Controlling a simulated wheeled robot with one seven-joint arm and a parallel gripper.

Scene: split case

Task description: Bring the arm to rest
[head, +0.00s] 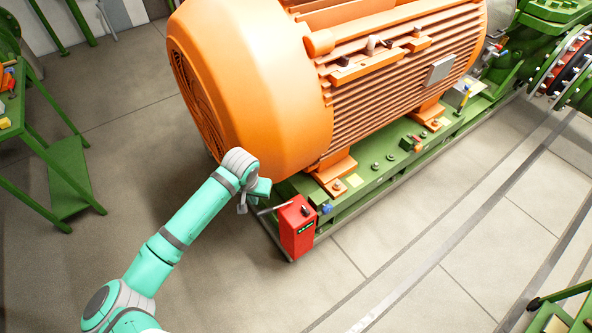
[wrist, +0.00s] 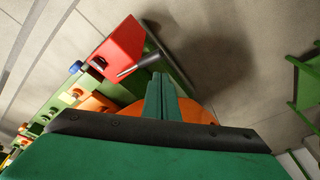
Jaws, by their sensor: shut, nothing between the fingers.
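My teal arm reaches up from the bottom left in the head view. The red box also shows in the wrist view (wrist: 122,42), beyond the fingertips to the upper left. A thin grey rod sticks out from the box toward my gripper; I cannot tell whether they touch.
A large orange motor (head: 235,80) on a green base frame (head: 385,165) stands close behind my gripper. A green table (head: 40,130) with small parts is at the left. A green cart (head: 570,300) shows at the lower right. The tiled floor (head: 420,270) in front is clear.

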